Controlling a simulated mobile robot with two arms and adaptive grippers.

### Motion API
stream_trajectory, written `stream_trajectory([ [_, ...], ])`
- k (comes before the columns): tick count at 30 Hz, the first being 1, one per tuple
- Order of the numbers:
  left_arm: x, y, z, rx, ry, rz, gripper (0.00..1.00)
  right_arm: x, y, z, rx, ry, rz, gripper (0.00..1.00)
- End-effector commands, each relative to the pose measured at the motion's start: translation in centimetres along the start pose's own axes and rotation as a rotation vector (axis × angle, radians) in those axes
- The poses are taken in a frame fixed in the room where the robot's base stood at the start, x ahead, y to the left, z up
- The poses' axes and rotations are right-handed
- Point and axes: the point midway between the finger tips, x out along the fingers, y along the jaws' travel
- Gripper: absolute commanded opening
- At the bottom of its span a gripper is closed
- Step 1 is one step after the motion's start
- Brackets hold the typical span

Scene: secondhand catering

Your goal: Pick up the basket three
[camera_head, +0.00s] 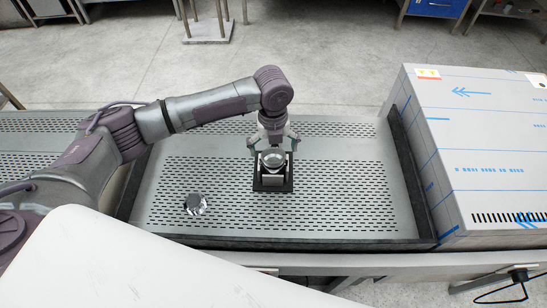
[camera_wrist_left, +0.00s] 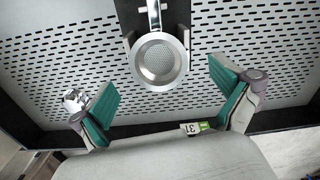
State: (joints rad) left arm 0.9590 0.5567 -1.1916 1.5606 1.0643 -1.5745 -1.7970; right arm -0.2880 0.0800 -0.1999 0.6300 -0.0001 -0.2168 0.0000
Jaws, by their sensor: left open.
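A round metal basket (camera_head: 272,158) with a perforated bottom sits on a small dark stand (camera_head: 272,186) on the perforated tray. I cannot read a number on it. It also shows in the left wrist view (camera_wrist_left: 160,58), centred ahead of the fingers, with a metal part running up from it. My left gripper (camera_head: 272,145) is open above and behind the basket in the head view. In the left wrist view my left gripper (camera_wrist_left: 168,92) has its green pads wide apart, one to each side of the basket, with nothing between them. My right gripper is out of view.
A shiny faceted metal object (camera_head: 196,204) lies on the perforated tray (camera_head: 340,215) to the left of the stand. A large film-wrapped steel box (camera_head: 480,150) stands right of the tray. A dark raised rim (camera_head: 330,243) edges the tray; its right part is clear.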

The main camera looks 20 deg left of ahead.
Motion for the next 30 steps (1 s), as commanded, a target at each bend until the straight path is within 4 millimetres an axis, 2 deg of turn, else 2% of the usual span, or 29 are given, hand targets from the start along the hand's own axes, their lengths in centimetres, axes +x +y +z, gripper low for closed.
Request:
stream_trajectory([
  [3,1.7,0.2,0.0,-0.001,0.002,0.002,1.00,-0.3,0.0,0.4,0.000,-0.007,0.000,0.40],
  [6,2.5,0.2,0.1,-0.001,0.000,0.001,1.00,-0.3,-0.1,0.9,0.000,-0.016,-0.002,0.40],
  [14,2.7,0.2,0.1,0.000,-0.001,0.000,0.98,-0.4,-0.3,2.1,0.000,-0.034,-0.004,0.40],
  [22,2.7,0.2,0.1,0.000,-0.001,0.000,0.53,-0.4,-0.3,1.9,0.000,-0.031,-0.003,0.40],
  [25,2.7,0.2,0.1,0.000,-0.001,0.000,0.51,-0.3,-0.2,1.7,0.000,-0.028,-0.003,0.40],
  [26,2.7,0.2,0.1,0.000,-0.001,0.000,0.47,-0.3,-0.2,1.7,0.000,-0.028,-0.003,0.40],
  [30,2.7,0.2,0.1,0.000,-0.001,0.000,0.47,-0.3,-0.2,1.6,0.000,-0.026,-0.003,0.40],
])
